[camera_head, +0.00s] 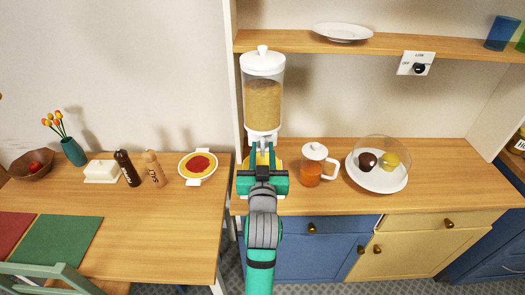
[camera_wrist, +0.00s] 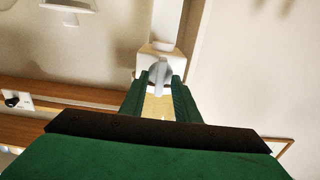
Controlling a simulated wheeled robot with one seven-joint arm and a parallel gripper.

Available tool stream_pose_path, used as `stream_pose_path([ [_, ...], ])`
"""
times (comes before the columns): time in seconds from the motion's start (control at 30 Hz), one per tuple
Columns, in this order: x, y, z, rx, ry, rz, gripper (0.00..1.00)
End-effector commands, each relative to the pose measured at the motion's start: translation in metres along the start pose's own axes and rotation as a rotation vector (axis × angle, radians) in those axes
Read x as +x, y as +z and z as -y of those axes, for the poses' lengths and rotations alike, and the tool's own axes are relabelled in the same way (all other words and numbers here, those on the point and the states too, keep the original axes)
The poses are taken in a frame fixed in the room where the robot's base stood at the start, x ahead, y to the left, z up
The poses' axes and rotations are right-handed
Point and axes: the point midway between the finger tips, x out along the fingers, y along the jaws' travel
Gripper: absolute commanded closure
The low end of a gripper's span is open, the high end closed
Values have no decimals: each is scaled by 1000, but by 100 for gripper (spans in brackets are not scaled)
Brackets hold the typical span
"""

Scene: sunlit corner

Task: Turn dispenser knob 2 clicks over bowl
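The dispenser (camera_head: 263,103) stands upright on the right counter, with a clear canister of tan grains, a white lid and a white lower part. In the wrist view its grey knob (camera_wrist: 160,76) sits in front of a white housing (camera_wrist: 159,54). My gripper (camera_head: 264,149) is at the dispenser's lower front. In the wrist view its two green fingers (camera_wrist: 160,82) stand apart, one on each side of the knob, with narrow gaps visible. A yellow thing (camera_head: 279,164), perhaps the bowl, shows behind my gripper under the dispenser. Most of it is hidden, contents included.
A glass jug (camera_head: 311,173) with orange liquid stands close right of my gripper. A domed plate (camera_head: 376,181) is farther right. A dish of red food (camera_head: 198,166) stands left, on the table. An upright panel edge rises just left of the dispenser.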

Motion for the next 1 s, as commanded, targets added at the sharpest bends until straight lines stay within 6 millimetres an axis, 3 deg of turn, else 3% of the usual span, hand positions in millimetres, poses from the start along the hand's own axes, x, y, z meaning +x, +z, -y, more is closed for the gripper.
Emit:
stream_pose_path([
  [0.17,0,0,0,0,0,0,71],
  [0.3,0,0,0,0,0,0,100],
  [0.67,0,0,0,27,-1,0,100],
  [1.0,0,0,-1,226,-1,0,100],
])
